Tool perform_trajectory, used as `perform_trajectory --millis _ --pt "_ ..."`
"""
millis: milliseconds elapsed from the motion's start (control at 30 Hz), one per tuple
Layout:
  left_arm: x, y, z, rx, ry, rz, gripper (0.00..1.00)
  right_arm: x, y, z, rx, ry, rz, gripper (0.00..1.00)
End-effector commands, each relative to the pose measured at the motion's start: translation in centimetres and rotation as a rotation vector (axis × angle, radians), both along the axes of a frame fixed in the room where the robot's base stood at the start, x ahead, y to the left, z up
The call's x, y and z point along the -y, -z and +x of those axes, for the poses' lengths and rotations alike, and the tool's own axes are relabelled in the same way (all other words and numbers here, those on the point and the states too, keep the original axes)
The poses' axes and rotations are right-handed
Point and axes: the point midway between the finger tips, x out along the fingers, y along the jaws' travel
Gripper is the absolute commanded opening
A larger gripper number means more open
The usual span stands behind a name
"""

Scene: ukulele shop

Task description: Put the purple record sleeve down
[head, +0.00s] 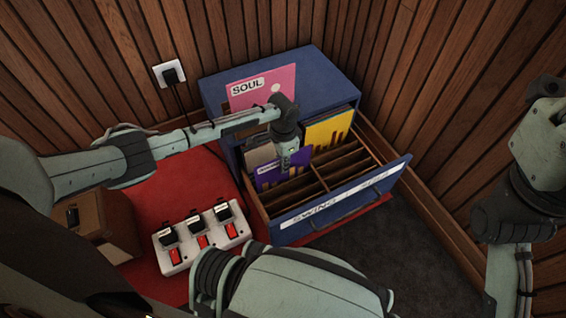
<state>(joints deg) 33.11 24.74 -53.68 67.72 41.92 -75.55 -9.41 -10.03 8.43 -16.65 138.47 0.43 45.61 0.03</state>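The purple record sleeve (270,177) stands in the left row of the open blue drawer (338,205), with a small label at its top edge. Its lower part is hidden in the drawer. My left gripper (288,163) points down at the sleeve's top edge and overlaps it in the view. Its fingers are too small and dark to tell whether they grip the sleeve. My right arm shows at the right edge, but its gripper is out of the picture.
A pink SOUL sleeve (265,85) shows at the blue cabinet (318,72). A yellow sleeve (328,130) stands in the drawer's back right. Wooden dividers leave several empty slots in front. A white switch box (205,240) and brown box (104,222) are at left.

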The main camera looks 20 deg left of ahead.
Motion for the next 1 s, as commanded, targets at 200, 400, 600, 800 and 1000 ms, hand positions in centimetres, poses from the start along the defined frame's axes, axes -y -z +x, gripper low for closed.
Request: perform_trajectory --millis 200,400,600,800,1000 --pt "0.0 0.5 0.0 0.001 -0.001 -0.001 0.0 0.0 0.1 0.1 -0.001 0.001 -0.001 0.4" --pt "0.0 0.5 0.0 0.0 -0.001 0.0 0.23 0.0 0.0 0.1 0.0 0.001 -0.003 0.4" --pt "0.0 0.5 0.0 0.0 -0.001 0.0 0.26 -0.1 0.0 0.0 0.002 0.0 -0.006 0.4" --pt "-0.1 -0.2 0.0 0.001 0.0 0.0 0.26 -0.1 -0.2 0.0 0.005 0.0 -0.008 0.4" --pt "0.0 -4.1 0.0 0.001 -0.001 -0.001 0.26 0.2 -0.4 -0.2 -0.038 -0.001 0.028 0.4"
